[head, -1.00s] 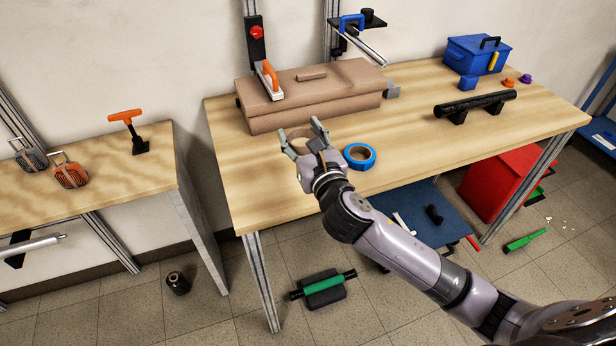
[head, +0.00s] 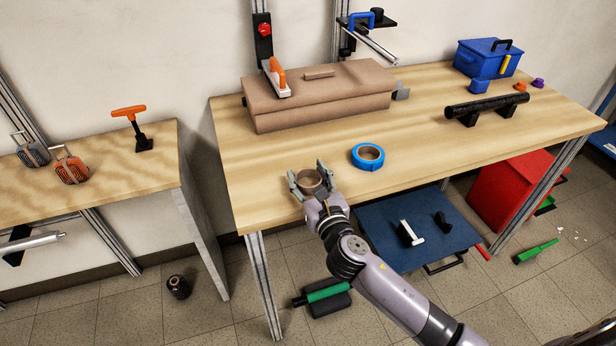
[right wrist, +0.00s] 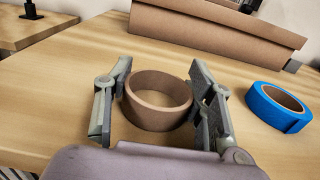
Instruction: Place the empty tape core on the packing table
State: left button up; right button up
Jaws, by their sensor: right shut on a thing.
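The empty tape core (head: 310,187) is a plain brown cardboard ring. It is near the front edge of the light wooden packing table (head: 270,165), left of the blue tape roll (head: 380,153). My right gripper (head: 307,174) is shut on the core, with one finger on each side of it. In the right wrist view, the core (right wrist: 158,112) sits upright between the fingers, its open top facing up. It is at or just above the tabletop; I cannot tell whether it touches. My left gripper is not in view.
A long brown cardboard box (head: 325,100) lies behind the core, with an orange-handled tool (head: 277,77) on it. A black tube on stands (head: 487,107) and a blue toolbox (head: 487,60) are farther right. The wood between the core and the box is clear.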

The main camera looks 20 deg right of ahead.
jog(key=o, duration=0.3)
jog(key=shift+f, duration=0.15)
jog(key=o, duration=0.5)
jog(key=shift+s, duration=0.15)
jog(key=s+b, duration=0.1)
jog(key=s, duration=1)
jog(key=shift+s+d+r, duration=0.2)
jog(key=shift+s+d, duration=0.05)
jog(key=shift+s, duration=0.15)
